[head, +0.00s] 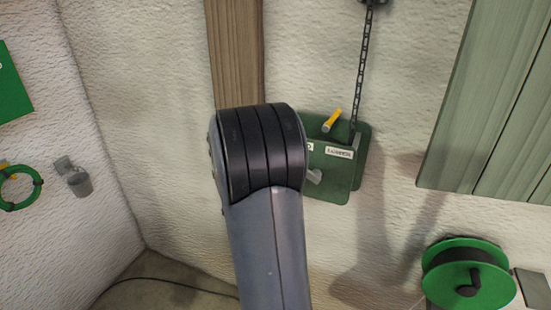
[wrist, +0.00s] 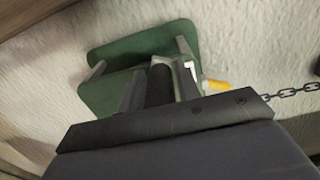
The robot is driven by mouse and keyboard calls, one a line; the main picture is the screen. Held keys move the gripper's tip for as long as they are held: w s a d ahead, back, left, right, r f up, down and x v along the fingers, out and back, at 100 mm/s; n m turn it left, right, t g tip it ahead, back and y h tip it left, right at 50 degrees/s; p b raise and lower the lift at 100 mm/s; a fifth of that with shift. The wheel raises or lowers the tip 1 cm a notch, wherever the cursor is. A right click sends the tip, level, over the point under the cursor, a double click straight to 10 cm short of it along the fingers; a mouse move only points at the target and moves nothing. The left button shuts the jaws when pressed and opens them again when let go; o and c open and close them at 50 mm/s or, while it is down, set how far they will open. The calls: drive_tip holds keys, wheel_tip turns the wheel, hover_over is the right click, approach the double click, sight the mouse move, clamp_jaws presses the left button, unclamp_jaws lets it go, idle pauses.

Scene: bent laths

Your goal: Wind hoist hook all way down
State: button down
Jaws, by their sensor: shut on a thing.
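The hoist's green box (head: 345,180) is on the white wall, partly behind my arm. It also shows in the wrist view (wrist: 110,95). A yellow lever (head: 332,121) sticks out near its top; its yellow end is in the wrist view too (wrist: 216,86). A dark chain (head: 362,70) runs up from the box to a fixture at the top edge. In the wrist view, my gripper (wrist: 160,80) is shut on a black cylindrical crank grip (wrist: 159,86) in front of the box. The hook is not visible in either view.
A wooden post (head: 235,50) stands behind my arm. A slatted green panel (head: 490,90) is at right, above a green reel (head: 466,275). On the left wall are a green ring (head: 36,178), a grey cup (head: 78,183) and a green sign (head: 12,90). A cable lies on the floor.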

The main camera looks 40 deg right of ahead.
drive_tip(key=shift+r, duration=0.15)
drive_tip(key=c, duration=1.2)
unclamp_jaws()
drive_tip(key=shift+s+d, duration=0.1)
drive_tip(key=b+v, duration=0.2)
drive_tip(key=v, duration=0.8)
drive_tip(key=shift+a, duration=0.4)
